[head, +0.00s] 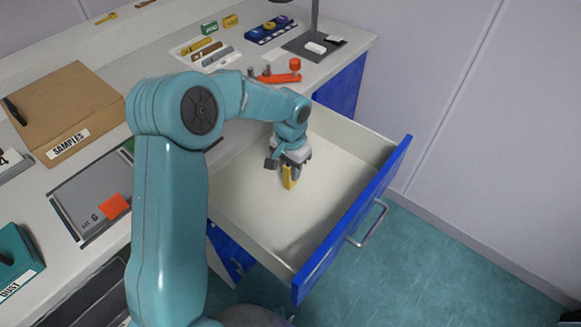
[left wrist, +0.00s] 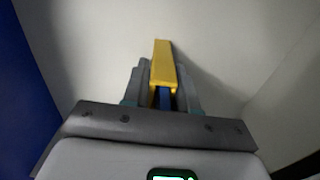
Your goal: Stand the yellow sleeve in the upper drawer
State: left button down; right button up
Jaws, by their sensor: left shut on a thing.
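The yellow sleeve (head: 288,177) is between the fingers of my left gripper (head: 288,164), inside the open upper drawer (head: 330,150). In the left wrist view the sleeve (left wrist: 162,62) sticks out past the fingertips, with something blue showing in or under it. My left gripper (left wrist: 163,90) is shut on the sleeve and points down toward the drawer floor. I cannot tell whether the sleeve touches the floor. The drawer is pulled out and looks empty otherwise. My right gripper is not in view.
The drawer's blue front (head: 352,220) with its metal handle (head: 368,224) stands at the right. On the bench are a cardboard samples box (head: 68,108), a grey tray (head: 85,205), an orange-red fixture (head: 282,76) and a lamp stand (head: 314,43). Bare drawer floor surrounds the gripper.

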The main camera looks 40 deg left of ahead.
pick_arm(q)
jog(key=shift+f, duration=0.3)
jog(key=c, duration=0.8)
grip_release()
jog(key=shift+r, duration=0.1)
jog(key=shift+r+p, duration=5.1)
jog(key=shift+r, duration=1.95)
jog(key=shift+f, duration=0.1)
